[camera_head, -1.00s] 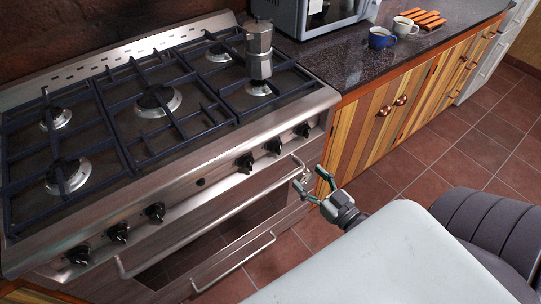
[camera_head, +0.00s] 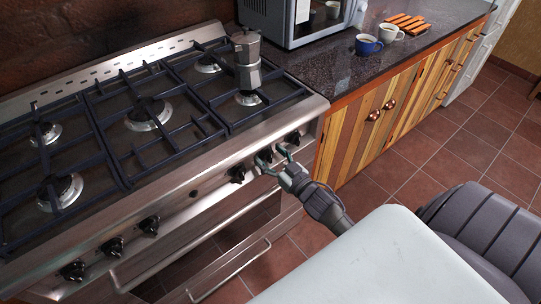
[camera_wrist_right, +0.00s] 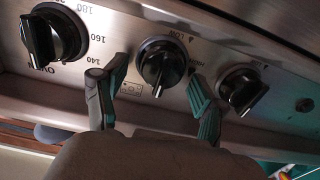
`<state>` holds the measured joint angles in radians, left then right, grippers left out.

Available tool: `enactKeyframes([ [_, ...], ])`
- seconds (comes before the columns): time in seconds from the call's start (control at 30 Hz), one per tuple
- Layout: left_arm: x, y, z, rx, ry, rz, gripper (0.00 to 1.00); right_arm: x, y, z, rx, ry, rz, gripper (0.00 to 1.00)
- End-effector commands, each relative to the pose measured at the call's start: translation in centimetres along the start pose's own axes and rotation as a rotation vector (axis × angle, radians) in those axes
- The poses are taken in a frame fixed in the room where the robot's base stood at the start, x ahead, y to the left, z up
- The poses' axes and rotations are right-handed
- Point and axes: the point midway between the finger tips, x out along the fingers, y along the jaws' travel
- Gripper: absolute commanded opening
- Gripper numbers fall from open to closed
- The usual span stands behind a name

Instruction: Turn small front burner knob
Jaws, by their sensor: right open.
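The stove's front panel (camera_head: 195,192) carries a row of black knobs. My right gripper (camera_head: 272,159) is open at the right group of knobs, its fingers pointing at the panel. In the right wrist view, a black knob (camera_wrist_right: 160,62) shows between and just beyond the two fingertips (camera_wrist_right: 150,85), with a finger on either side. I cannot tell whether a finger touches it. A knob marked OVEN (camera_wrist_right: 52,35) is to its left and another knob (camera_wrist_right: 242,88) to its right. Which one is the small front burner's knob is not readable. My left gripper is not in view.
A moka pot (camera_head: 247,62) stands on the right front burner. Oven handles (camera_head: 230,272) run below the panel. A microwave (camera_head: 290,22), a blue cup (camera_head: 368,44), a white cup (camera_head: 391,32) and an orange rack (camera_head: 408,22) are on the counter.

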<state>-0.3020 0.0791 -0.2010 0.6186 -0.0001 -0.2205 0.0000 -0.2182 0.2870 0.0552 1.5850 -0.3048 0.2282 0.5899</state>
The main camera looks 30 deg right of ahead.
Motion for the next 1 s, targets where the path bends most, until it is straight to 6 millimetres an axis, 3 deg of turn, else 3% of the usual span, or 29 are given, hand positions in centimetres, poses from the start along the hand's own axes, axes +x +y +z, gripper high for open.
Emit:
enactKeyframes([
  [0.17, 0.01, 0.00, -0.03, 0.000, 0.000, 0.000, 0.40, -0.02, -0.02, 0.04, 0.000, -0.001, 0.000, 0.71],
  [0.53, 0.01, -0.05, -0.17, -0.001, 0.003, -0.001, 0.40, -0.04, -0.03, 0.04, 0.001, -0.001, 0.000, 0.11],
  [1.0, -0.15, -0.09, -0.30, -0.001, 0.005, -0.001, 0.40, -0.04, -0.12, 0.02, -0.118, 0.000, 0.000, 0.11],
])
